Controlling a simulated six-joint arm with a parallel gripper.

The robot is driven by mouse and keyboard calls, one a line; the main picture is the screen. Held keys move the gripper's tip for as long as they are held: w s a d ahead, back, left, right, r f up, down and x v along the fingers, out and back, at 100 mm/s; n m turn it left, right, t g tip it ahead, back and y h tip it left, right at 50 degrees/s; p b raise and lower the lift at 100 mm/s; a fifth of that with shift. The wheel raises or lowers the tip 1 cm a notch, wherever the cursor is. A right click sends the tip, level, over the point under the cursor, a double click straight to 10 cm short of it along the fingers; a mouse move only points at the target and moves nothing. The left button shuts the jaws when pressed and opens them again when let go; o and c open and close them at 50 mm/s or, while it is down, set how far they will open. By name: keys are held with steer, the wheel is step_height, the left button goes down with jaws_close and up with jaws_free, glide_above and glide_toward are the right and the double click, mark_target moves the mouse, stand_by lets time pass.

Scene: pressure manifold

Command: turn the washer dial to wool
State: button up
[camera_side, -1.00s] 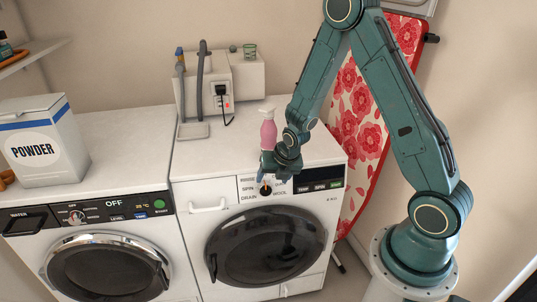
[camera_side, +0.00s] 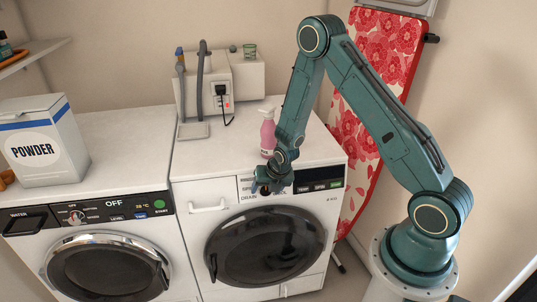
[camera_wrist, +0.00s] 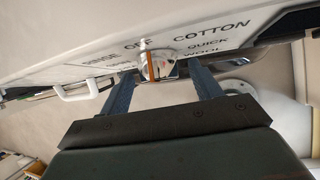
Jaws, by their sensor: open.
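The washer (camera_side: 190,235) is the right-hand white machine, with a dark round door. Its dial (camera_wrist: 160,66) shows in the wrist view as a round pale knob with an orange-brown bar. The bar points up the picture, roughly at the OFF label (camera_wrist: 136,49). The WOOL label (camera_wrist: 209,52) is right of the dial. My gripper (camera_wrist: 163,72) is open, with one finger on each side of the dial. I cannot tell whether either finger touches it. In the side view my gripper (camera_side: 263,187) is at the washer's panel and hides the dial.
A pink spray bottle (camera_side: 267,135) stands on the washer top, just behind my gripper. A second machine (camera_side: 20,265) with its own dial (camera_side: 76,216) is on the left, a powder box (camera_side: 45,165) on top. A red floral ironing board (camera_side: 365,130) leans behind my arm.

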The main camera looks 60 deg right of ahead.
steer(key=c, duration=1)
steer(key=shift+s, duration=0.1)
steer(key=shift+s+d+f+m+t+y, duration=0.1)
steer(key=shift+d+m+t+y, duration=0.05)
steer(key=shift+m+t+y, duration=1)
steer(key=shift+m+t, duration=0.25)
steer(key=shift+t, duration=0.6)
steer(key=shift+y, duration=0.25)
steer(key=o, duration=1)
